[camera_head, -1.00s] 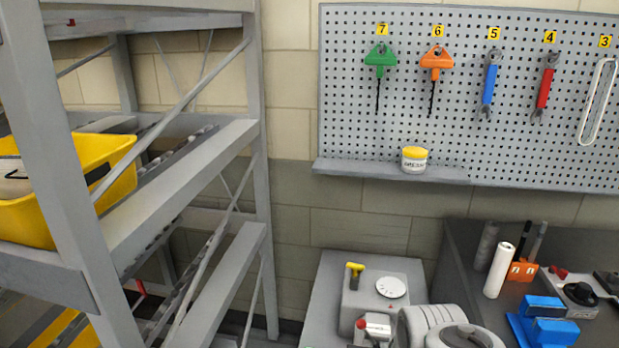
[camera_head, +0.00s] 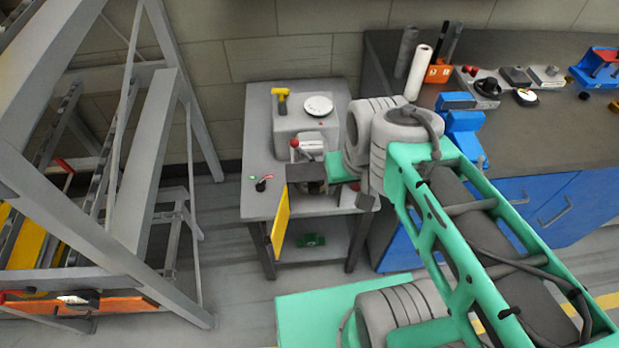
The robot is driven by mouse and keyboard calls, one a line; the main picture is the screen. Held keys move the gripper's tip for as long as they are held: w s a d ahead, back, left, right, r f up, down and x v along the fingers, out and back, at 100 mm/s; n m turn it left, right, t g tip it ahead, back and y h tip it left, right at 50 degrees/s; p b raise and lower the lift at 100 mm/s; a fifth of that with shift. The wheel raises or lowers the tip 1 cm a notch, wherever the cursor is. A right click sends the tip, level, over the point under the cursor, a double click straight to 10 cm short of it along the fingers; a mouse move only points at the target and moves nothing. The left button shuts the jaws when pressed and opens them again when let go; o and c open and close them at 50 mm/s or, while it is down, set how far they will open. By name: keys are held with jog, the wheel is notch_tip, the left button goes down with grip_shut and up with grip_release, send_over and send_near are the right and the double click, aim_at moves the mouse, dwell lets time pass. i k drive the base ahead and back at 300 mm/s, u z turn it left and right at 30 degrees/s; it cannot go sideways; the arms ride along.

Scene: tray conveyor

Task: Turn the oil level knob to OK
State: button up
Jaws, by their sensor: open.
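The oil level knob (camera_head: 262,185) is a small black knob with a green and red arc behind it. It is at the front left corner of the small grey table. The knob looks turned toward the upper right, but it is too small to read its setting or any labels. My gripper (camera_head: 307,182) reaches in from the right over the front of this table. It is to the right of the knob and apart from it. It is open, with nothing seen in it. Its fingertips are hard to make out.
A grey machine with a yellow-handled part (camera_head: 281,99) and a white dial (camera_head: 318,106) stands behind the knob. A grey rack (camera_head: 150,150) stands left, and a dark workbench (camera_head: 520,135) right. Floor shows between rack and table.

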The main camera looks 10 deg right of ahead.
aim_at(260, 187)
jog(key=z, duration=0.05)
jog(key=k, duration=0.6)
jog(key=u, duration=0.6)
jog(key=i, duration=1)
jog(key=z, duration=0.1)
